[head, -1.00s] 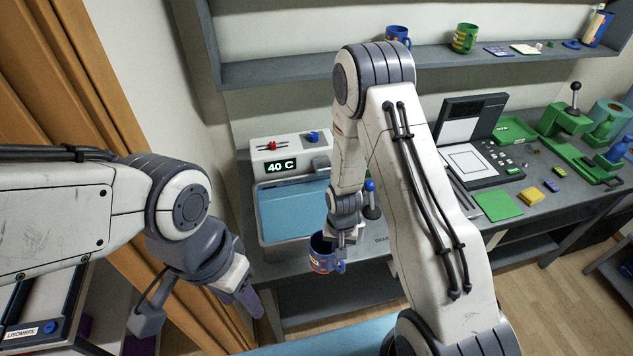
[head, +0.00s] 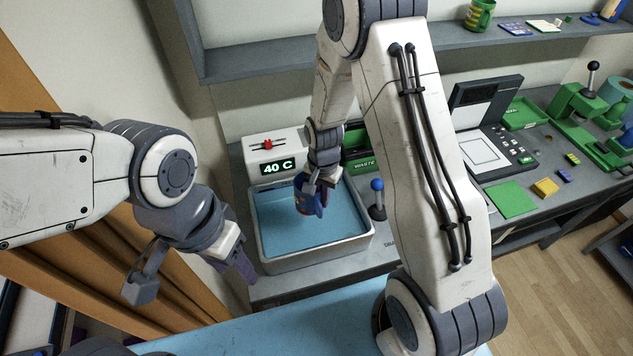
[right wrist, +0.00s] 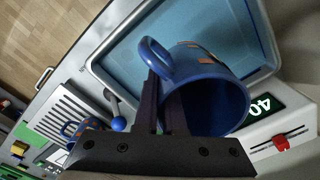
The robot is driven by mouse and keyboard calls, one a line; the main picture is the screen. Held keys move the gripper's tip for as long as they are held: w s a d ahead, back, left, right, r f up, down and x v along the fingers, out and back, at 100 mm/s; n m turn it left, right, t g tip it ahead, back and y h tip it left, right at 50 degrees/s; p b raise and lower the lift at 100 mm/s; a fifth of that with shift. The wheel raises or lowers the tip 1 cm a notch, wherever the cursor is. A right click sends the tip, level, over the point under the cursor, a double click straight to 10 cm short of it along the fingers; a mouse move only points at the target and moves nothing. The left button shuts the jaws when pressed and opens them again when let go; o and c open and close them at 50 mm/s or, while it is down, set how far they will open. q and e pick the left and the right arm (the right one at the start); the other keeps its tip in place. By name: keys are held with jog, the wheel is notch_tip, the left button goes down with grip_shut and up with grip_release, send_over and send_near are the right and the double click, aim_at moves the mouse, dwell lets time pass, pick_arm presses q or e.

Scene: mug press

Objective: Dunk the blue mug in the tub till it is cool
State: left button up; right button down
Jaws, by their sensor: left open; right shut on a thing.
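The blue mug (head: 306,203) with orange marks is over the blue water of the tub (head: 318,261). My right gripper (head: 318,184) is shut on the mug's wall. In the right wrist view the dark fingers (right wrist: 166,95) pinch the rim of the mug (right wrist: 232,95), its handle beside them. I cannot tell whether the mug's bottom touches the water. The tub's display (head: 277,167) reads 40 C. My left gripper (head: 192,276) is open and empty, left of the tub.
A blue-knobbed lever (head: 377,198) stands just right of the tub. Another blue mug (right wrist: 70,130) shows by a slotted rack (right wrist: 62,110) in the right wrist view. A green pad (head: 509,199) and yellow block (head: 545,188) lie farther right. A shelf (head: 260,62) runs above.

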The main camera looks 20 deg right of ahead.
jog(key=shift+w+f, duration=0.1)
jog(key=shift+w, duration=0.15)
jog(key=shift+f+b, duration=0.8)
jog(key=shift+f, duration=0.05)
notch_tip(320, 180, down, 12)
jog(key=b, duration=0.9)
jog(key=shift+f+b, duration=0.2)
jog(key=shift+b, duration=0.1)
jog(key=shift+f, duration=0.25)
dwell(0.3)
notch_tip(320, 180, up, 12)
jog(key=p, duration=0.9)
jog(key=shift+f, duration=0.15)
